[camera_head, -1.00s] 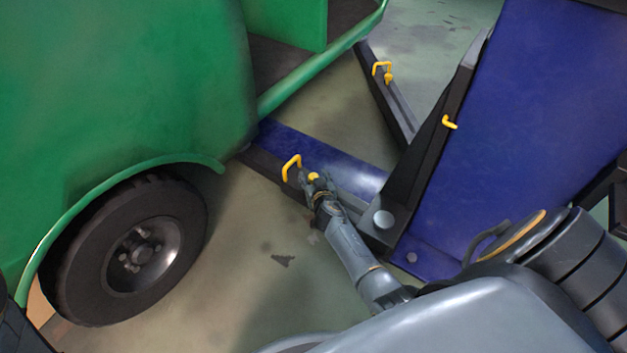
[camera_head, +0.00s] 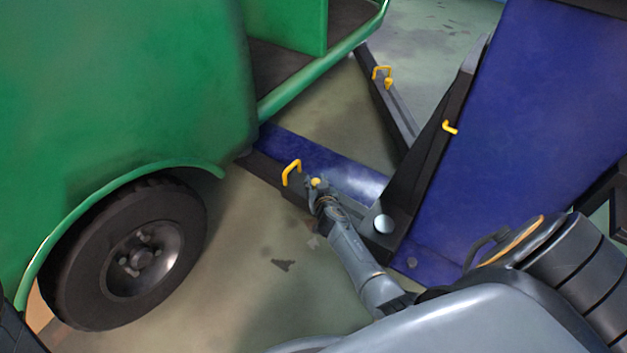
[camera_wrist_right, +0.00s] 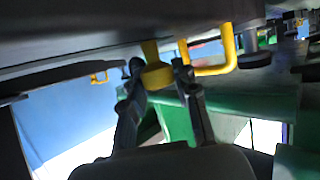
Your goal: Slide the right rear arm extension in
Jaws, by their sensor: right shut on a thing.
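The near lift arm (camera_head: 345,178) is blue on top and reaches left from the lift column. Its dark extension (camera_head: 262,168) runs under the green vehicle, where its far end is hidden. A yellow handle (camera_head: 291,172) stands on the arm's near side, and a yellow knob (camera_head: 316,182) sits just right of it. My right gripper (camera_head: 316,188) is shut on the yellow knob. The right wrist view shows the knob (camera_wrist_right: 157,76) between the two fingers, with the handle (camera_wrist_right: 213,68) beside it, apart from the fingers. My left gripper is not in view.
The green rickshaw (camera_head: 120,90) with its black wheel (camera_head: 140,258) stands at left. The blue lift column (camera_head: 530,130) rises at right. A second dark arm (camera_head: 392,110) with yellow fittings lies behind. Bare floor (camera_head: 245,240) shows between wheel and my right arm.

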